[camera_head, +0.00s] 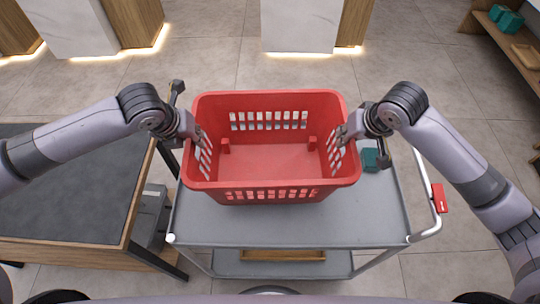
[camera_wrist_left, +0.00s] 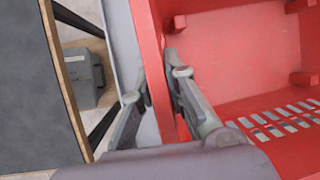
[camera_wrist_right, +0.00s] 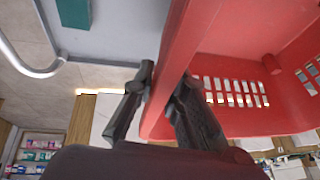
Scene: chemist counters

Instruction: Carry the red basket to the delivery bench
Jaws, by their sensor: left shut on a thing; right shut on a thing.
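The red basket (camera_head: 270,160) is empty and upright in the head view, over the top of a grey cart (camera_head: 290,225). I cannot tell whether it rests on the cart or is just above it. My left gripper (camera_head: 197,133) is shut on the basket's left wall; in the left wrist view its fingers (camera_wrist_left: 158,88) straddle the red wall (camera_wrist_left: 150,40). My right gripper (camera_head: 345,135) is shut on the right wall; in the right wrist view its fingers (camera_wrist_right: 165,90) straddle that wall (camera_wrist_right: 185,40). I cannot tell which surface is the delivery bench.
A dark-topped wooden table (camera_head: 70,190) stands close to the cart's left side. A teal item (camera_head: 374,159) lies on the cart, right of the basket. The cart has a handle (camera_head: 432,205) at right. A wooden shelf (camera_head: 510,40) with teal items stands far right. Open floor lies behind the cart.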

